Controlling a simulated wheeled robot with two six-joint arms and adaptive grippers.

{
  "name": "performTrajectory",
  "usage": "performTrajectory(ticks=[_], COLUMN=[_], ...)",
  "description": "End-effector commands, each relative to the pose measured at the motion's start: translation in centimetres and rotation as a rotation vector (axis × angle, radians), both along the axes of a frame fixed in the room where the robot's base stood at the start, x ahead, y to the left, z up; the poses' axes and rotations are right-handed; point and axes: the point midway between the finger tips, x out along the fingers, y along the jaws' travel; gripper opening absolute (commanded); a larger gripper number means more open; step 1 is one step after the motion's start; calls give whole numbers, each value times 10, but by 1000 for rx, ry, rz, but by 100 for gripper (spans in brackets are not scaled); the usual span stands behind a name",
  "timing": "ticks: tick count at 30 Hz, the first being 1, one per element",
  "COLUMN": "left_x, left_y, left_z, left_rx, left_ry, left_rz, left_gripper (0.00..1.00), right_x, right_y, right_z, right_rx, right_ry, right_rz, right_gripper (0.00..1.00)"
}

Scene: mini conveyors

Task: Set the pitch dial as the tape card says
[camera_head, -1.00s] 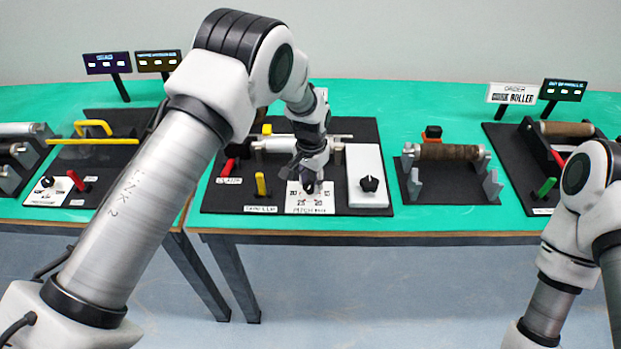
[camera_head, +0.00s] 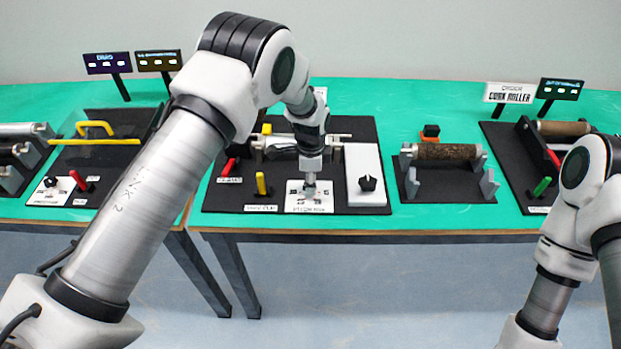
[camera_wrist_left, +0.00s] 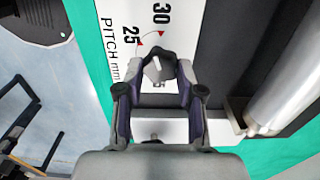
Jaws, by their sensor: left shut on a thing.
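The pitch dial (camera_wrist_left: 156,68) is a dark knob with a pale pointer mark on a white plate (camera_head: 322,204) marked "PITCH mm". In the left wrist view, 25 and 30 show on the plate beside it; other figures are covered. My left gripper (camera_head: 309,186) points down over this plate in the head view and hides the dial there. In the left wrist view its fingers (camera_wrist_left: 157,86) are closed around the dial. A white card (camera_head: 320,94) behind my left arm is mostly hidden and unreadable. My right gripper is outside the frames.
A white box with a black knob (camera_head: 368,183) stands just right of the pitch plate. A yellow lever (camera_head: 261,184) and a red lever (camera_head: 230,166) stand to its left. A roller (camera_head: 446,152) on a separate dark stand is further right. Green tabletop lies bare between them.

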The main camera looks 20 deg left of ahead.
Motion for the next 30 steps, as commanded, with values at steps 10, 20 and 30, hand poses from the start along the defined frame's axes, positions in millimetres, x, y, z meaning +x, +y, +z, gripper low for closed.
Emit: performTrajectory(ticks=[10, 20, 30], left_x=[-5, -5, -6], left_y=[-1, -1, -1], left_z=[-4, -4, -4], left_rx=[-1, 0, -1], left_ry=[11, 11, 12], left_rz=[-235, -319, -324], left_gripper=[2, 2, 2], right_x=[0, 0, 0], right_y=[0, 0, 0], right_z=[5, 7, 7], right_rx=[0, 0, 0], right_ry=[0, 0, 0], right_rz=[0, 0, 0], right_gripper=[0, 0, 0])
